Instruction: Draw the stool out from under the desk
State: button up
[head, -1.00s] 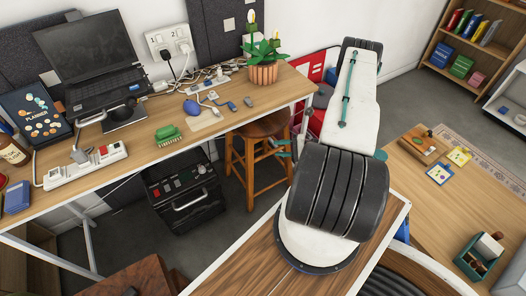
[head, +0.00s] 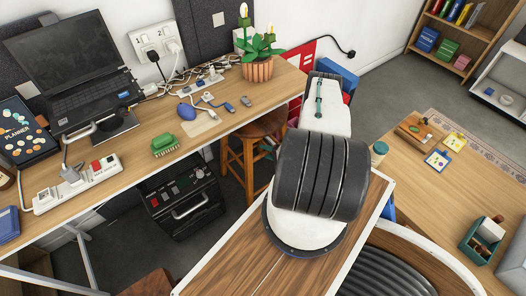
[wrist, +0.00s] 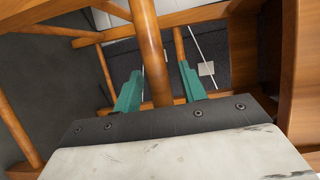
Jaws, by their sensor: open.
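The wooden stool (head: 233,160) stands partly under the desk (head: 225,128), its round seat below the desk's right end. In the wrist view, a round wooden leg of the stool (wrist: 150,45) runs down between the two teal fingers of my gripper (wrist: 160,90). The fingers are apart, with visible gaps on both sides of the leg. In the head view my arm hides the stool's right side, and my gripper is mostly hidden there.
A black case with a handle (head: 180,200) stands on the floor left of the stool. A wooden table (head: 440,190) is at the right.

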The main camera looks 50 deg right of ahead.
jog(key=shift+w+a+f, duration=0.1)
jog(key=shift+w, duration=0.5)
